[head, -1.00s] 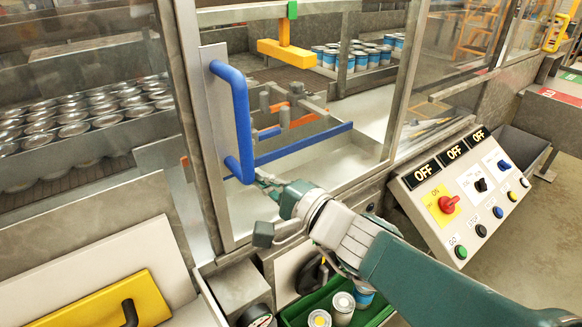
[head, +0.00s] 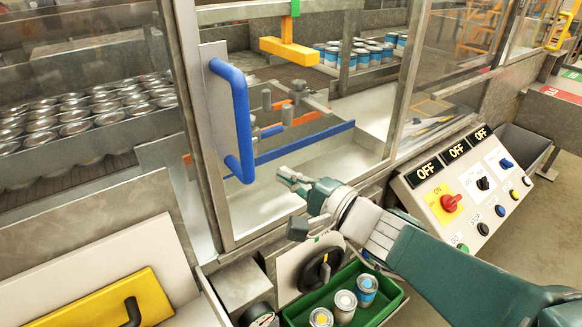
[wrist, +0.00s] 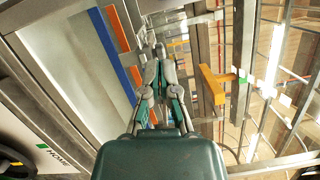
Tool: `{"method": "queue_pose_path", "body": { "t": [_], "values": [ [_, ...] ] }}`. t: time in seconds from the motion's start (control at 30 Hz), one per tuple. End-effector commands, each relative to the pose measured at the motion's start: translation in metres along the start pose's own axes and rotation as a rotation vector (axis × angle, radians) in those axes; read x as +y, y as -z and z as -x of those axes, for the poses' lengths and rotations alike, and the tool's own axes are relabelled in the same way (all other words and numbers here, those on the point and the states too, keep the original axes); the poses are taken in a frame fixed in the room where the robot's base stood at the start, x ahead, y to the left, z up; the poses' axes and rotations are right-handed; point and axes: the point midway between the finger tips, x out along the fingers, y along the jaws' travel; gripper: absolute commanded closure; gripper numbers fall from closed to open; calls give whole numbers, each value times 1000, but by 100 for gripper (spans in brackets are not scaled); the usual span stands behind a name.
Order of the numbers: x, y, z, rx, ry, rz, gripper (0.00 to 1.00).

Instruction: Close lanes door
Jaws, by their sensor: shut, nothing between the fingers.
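The lanes door is a clear panel in a grey metal frame (head: 205,150), with a blue upright handle (head: 240,120) on its left side. I cannot tell for sure whether the door is fully closed. My gripper (head: 283,175) is shut and empty, to the right of the handle's lower end and apart from it. In the wrist view my gripper (wrist: 160,55) has its fingertips together, with a blue bar (wrist: 118,62) and an orange bar (wrist: 110,28) to its left. The handle does not clearly show in the wrist view.
A sloped control panel (head: 440,195) with OFF displays, a red switch and buttons stands at right. Below my gripper are a black knob (head: 322,268) and a green tray (head: 390,302) holding cans. Rows of cans stand behind the glass.

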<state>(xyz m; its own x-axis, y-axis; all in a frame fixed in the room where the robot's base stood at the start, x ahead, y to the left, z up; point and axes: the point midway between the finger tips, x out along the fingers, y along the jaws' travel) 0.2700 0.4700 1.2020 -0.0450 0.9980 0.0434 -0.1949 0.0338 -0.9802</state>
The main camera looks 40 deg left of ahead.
Motion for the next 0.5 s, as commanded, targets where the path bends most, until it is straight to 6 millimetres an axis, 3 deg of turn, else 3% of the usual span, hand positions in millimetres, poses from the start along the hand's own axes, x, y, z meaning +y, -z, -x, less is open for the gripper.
{"method": "queue_pose_path", "body": {
  "t": [0.3,0.5],
  "values": [
    [-2,-1,63,4,4,2,100],
    [-1,-1,84,2,2,1,100]
  ]
}}
